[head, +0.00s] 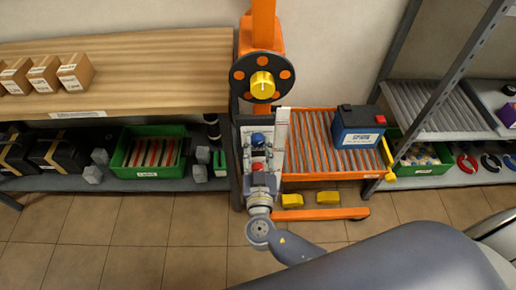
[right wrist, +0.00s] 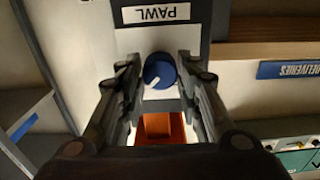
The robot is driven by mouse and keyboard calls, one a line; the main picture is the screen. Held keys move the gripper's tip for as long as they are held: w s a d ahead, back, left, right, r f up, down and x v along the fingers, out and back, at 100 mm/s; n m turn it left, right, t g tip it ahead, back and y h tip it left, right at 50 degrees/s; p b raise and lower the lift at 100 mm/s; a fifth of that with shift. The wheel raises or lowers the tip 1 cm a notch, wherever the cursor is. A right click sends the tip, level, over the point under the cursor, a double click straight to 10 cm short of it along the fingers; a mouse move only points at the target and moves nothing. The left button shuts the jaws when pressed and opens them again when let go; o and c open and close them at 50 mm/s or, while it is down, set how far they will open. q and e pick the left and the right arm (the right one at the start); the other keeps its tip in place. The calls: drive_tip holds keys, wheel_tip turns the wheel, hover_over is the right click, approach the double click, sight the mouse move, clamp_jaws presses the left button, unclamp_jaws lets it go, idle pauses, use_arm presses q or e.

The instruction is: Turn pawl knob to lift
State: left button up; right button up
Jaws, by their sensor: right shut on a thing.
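A short white mark on the knob points to the lower left there. My right gripper (right wrist: 159,72) is shut on the knob, with one finger on each side. In the head view the blue knob (head: 257,138) shows at the top of my right gripper (head: 257,146), which partly covers the panel. Any position labels around the knob cannot be read. My left gripper is out of view.
An orange lift post carries a black wheel with a yellow hub (head: 262,85) above the panel. An orange roller tray (head: 325,173) to the right bears a blue battery (head: 357,130). A wooden bench (head: 150,75) stands left, a metal rack (head: 440,128) right. Floor in front is largely open.

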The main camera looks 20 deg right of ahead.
drive_tip(key=shift+f+n+b, duration=0.1)
drive_tip(key=shift+n+b, duration=0.5)
drive_tip(key=shift+n, duration=0.1)
drive_tip(key=shift+n+b, duration=0.75)
drive_tip(key=shift+n, duration=0.45)
drive_tip(key=shift+n+b, duration=0.35)
drive_tip(key=shift+n, duration=0.55)
drive_tip(key=n, duration=0.2)
drive_tip(key=shift+n, duration=0.4)
drive_tip(key=n, duration=0.4)
drive_tip(key=shift+r, duration=0.25)
drive_tip(key=shift+n, duration=2.8)
drive_tip(key=shift+p, duration=0.3)
